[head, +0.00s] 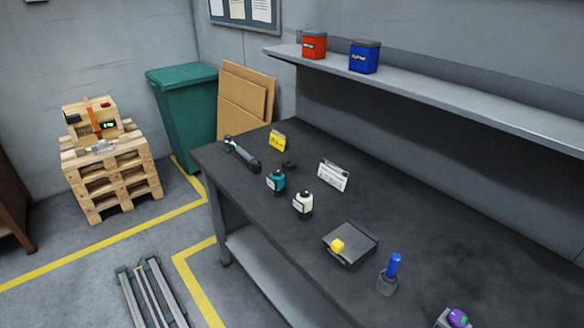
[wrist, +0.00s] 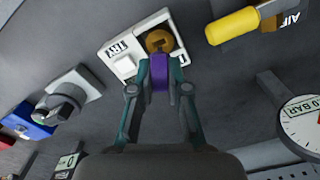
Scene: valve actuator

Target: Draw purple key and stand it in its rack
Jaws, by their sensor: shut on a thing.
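My gripper (wrist: 159,88) is shut on the purple key (wrist: 159,70) in the wrist view, with a finger on each side of it. The key's far end meets a round brass lock (wrist: 159,41) on a white plate (wrist: 121,48) lettered "TRY". I cannot tell how deep the key sits in it. My gripper does not show in the head view. A purple-topped item (head: 458,317) is cut off at the head view's bottom edge, and I cannot tell what it is. I cannot make out which thing is the key's rack.
The wrist view shows a yellow handle (wrist: 233,26) at upper right, a gauge (wrist: 302,120) at right, and a grey knob (wrist: 66,100) at left.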

